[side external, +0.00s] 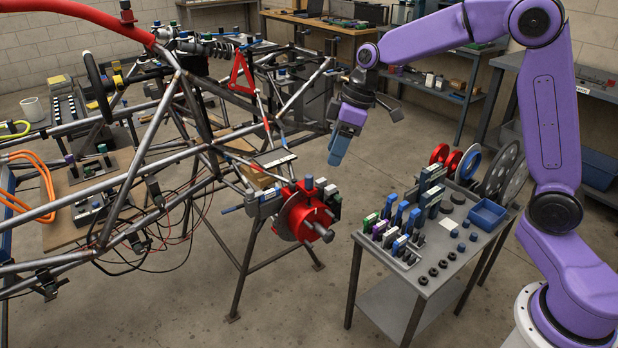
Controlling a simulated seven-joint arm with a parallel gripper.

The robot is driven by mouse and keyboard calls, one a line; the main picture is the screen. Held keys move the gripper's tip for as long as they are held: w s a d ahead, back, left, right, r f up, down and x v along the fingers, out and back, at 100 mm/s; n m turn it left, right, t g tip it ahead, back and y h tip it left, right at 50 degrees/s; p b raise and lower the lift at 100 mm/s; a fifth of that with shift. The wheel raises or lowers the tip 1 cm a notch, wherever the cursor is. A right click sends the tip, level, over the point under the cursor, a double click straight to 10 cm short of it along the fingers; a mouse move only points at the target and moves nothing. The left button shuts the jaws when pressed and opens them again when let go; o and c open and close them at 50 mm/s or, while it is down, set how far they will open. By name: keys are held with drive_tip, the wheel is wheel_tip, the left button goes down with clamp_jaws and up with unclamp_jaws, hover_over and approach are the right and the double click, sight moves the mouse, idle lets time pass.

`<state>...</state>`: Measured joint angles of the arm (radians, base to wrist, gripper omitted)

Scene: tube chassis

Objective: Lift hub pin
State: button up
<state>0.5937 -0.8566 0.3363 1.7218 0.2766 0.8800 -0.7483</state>
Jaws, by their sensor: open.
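The red hub (299,217) is mounted at the near right corner of the tube chassis, with grey studs (325,233) sticking out to the right. A small blue-topped piece (309,183) stands upright at the hub's top edge. I cannot tell for sure which of these small parts is the hub pin. My gripper (337,157) points down in the air, above and to the right of the hub and apart from it. It is open, with nothing seen between its blue fingers. The gap between the fingers is mostly hidden from this side.
The tube chassis (206,145) fills the left, with cables and a red triangle (242,75) on it. A grey cart (418,268) at the right holds several upright blue, green and white parts, black rings, a blue bin (487,213) and discs. Floor shows between hub and cart.

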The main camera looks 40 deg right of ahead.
sight(310, 175)
drive_tip(key=w+d+f+t, duration=0.1)
drive_tip(key=w+d+f, duration=0.1)
drive_tip(key=w+d, duration=0.7)
drive_tip(key=shift+m, duration=0.4)
drive_tip(key=x, duration=0.5)
drive_tip(key=a+x, duration=0.1)
drive_tip(key=x, duration=0.5)
drive_tip(key=w+x, duration=0.1)
drive_tip(key=x, duration=0.5)
drive_tip(key=shift+a+r, duration=0.15)
drive_tip(key=shift+r, duration=0.15)
